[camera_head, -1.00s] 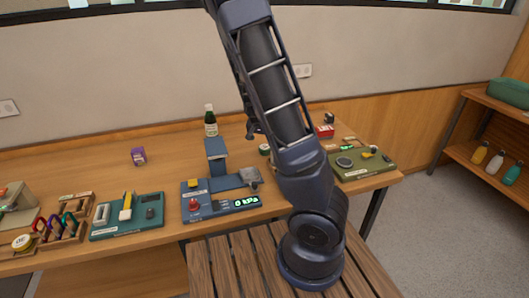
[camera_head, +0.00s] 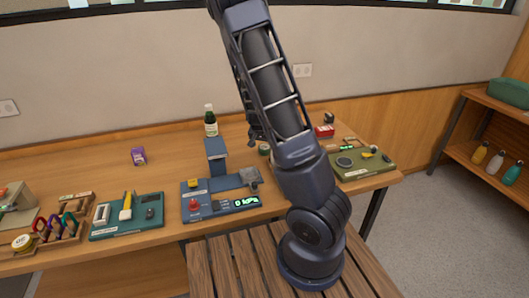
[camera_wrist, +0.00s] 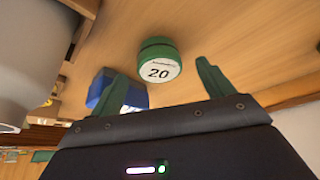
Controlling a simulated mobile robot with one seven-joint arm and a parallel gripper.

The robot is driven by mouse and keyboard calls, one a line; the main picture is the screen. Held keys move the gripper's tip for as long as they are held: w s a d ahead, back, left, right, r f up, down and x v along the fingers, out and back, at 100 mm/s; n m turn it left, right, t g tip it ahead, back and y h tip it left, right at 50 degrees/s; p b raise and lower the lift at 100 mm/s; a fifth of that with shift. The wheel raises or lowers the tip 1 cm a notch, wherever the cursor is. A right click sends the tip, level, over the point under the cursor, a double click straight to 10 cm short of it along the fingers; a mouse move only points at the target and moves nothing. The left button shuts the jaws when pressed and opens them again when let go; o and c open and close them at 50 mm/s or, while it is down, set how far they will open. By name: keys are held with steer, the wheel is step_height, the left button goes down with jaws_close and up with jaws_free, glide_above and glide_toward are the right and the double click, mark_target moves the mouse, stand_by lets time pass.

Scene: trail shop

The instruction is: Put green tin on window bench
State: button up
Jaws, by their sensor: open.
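The green tin (camera_wrist: 155,47) is a short round tin with a pale top marked 20. It stands on the wooden worktop, and in the head view it shows small (camera_head: 264,149), partly beside my arm. My gripper (camera_wrist: 163,76) is open, its two green fingers spread with nothing between them. The tin is ahead of the fingers, apart from them as far as I can tell. In the head view my gripper (camera_head: 255,136) is over the back of the worktop, mostly behind my arm. I cannot tell which surface is the window bench.
A slatted wooden surface (camera_head: 215,268) lies in front. Shelves with bottles stand right.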

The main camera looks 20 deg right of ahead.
mark_target(264, 146)
steer(key=shift+x, duration=1.45)
steer(key=c, duration=1.1)
steer(key=shift+r, duration=0.15)
steer(key=shift+c, duration=0.2)
step_height(264, 146, up, 20)
